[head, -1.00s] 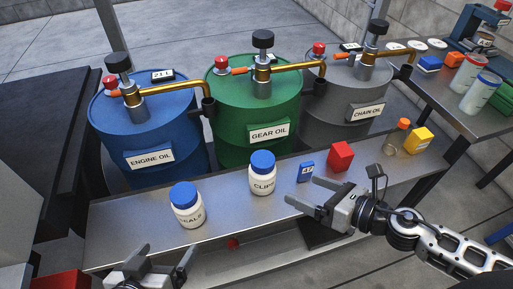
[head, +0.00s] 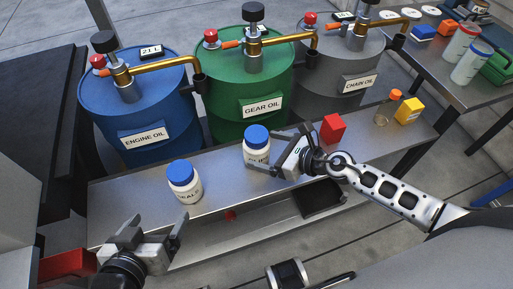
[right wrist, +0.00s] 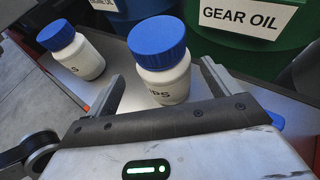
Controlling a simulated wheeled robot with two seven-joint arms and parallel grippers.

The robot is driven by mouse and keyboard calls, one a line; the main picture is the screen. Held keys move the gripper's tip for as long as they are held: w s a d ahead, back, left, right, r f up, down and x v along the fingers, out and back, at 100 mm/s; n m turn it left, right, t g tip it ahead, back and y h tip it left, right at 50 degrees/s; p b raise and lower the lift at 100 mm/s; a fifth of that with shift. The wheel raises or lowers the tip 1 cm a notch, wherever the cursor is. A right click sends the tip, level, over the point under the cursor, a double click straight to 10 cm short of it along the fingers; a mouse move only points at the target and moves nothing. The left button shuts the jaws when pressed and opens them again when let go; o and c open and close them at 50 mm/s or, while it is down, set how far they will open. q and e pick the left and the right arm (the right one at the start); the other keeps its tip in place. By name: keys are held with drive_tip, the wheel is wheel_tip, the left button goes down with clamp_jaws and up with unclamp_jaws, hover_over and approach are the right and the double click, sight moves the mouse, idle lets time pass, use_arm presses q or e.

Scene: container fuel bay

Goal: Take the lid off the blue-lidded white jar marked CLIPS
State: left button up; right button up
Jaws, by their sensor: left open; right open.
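The white CLIPS jar (head: 257,153) stands upright on the metal bench, its blue lid (head: 256,136) on. My right gripper (head: 262,154) is open around the jar's body, below the lid. In the right wrist view the jar (right wrist: 165,83) stands between the two spread fingers, with a small gap visible at least on the left; contact is unclear on the right. The label is partly hidden by the gripper. My left gripper (head: 158,219) is open and empty near the bench's front edge, in front of a second blue-lidded white jar (head: 186,186).
Blue engine oil (head: 140,105), green gear oil (head: 250,85) and grey chain oil (head: 340,80) drums stand behind the bench (head: 130,200). A red block (head: 333,128), a small orange-capped bottle (head: 388,108) and a yellow box (head: 408,110) stand to the right.

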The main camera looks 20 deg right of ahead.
sight(248, 129)
drive_tip(key=x, duration=0.4)
drive_tip(key=shift+w+b, duration=0.3)
drive_tip(key=shift+w, duration=0.05)
drive_tip(key=shift+r, duration=0.1)
drive_tip(key=c, duration=1.2)
use_arm(q)
drive_tip(key=shift+w+d+f, duration=0.15)
drive_tip(key=shift+d+f, duration=0.05)
drive_tip(key=shift+f, duration=0.45)
use_arm(e)
wheel_tip(248, 129, up, 6)
drive_tip(key=p, duration=0.4)
drive_tip(key=shift+p, duration=0.4)
wheel_tip(248, 129, up, 3)
drive_tip(key=shift+f+p, duration=0.1)
drive_tip(key=shift+p, duration=1.1)
drive_tip(key=shift+r+p, duration=0.3)
drive_tip(key=shift+r, duration=0.35)
use_arm(q)
wheel_tip(248, 129, up, 8)
drive_tip(key=a, duration=0.1)
drive_tip(key=shift+s+a+n+t, duration=0.3)
drive_tip(key=shift+s+a, duration=0.05)
